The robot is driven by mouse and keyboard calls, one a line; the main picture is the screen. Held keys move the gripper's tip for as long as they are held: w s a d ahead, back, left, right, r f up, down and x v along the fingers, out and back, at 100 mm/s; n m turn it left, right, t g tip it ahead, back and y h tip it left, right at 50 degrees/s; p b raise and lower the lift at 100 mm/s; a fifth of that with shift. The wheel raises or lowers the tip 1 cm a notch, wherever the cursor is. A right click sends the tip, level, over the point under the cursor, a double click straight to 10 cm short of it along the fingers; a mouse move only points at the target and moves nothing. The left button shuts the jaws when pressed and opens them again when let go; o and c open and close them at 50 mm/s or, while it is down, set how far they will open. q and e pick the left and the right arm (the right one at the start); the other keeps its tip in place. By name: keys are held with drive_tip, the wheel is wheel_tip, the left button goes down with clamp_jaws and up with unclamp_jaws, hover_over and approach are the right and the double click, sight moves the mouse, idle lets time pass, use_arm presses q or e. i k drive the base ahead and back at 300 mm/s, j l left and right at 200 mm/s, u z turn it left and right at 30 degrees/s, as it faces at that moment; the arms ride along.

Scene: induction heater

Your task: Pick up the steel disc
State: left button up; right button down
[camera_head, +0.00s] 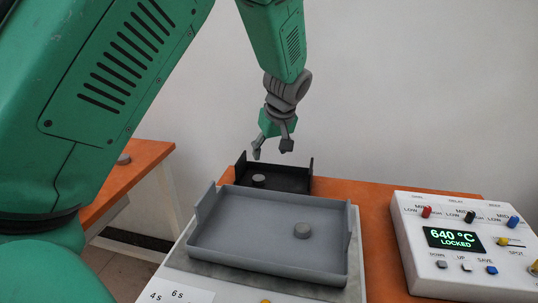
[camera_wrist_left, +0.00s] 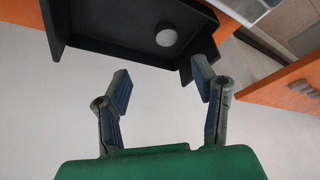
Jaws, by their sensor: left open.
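My left gripper (camera_head: 271,151) is open and empty, above the black tray. In the left wrist view, the black tray's disc (camera_wrist_left: 166,37) shows beyond and between the open fingertips (camera_wrist_left: 162,80). My right gripper is not in view.
A white control box (camera_head: 468,245) reading 640 °C LOCKED stands at the right on the orange table (camera_head: 385,225). The grey tray sits on a white unit. A separate orange table (camera_head: 140,158) stands at the left, across a gap. The black tray has raised walls.

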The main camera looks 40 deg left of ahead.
sight(302, 230)
drive_tip(key=k+j, duration=0.25)
drive_tip(key=k, duration=0.25)
drive_tip(key=k+j, duration=0.2)
drive_tip(key=k, duration=0.25)
drive_tip(key=k+j, duration=0.25)
drive_tip(key=k, duration=0.25)
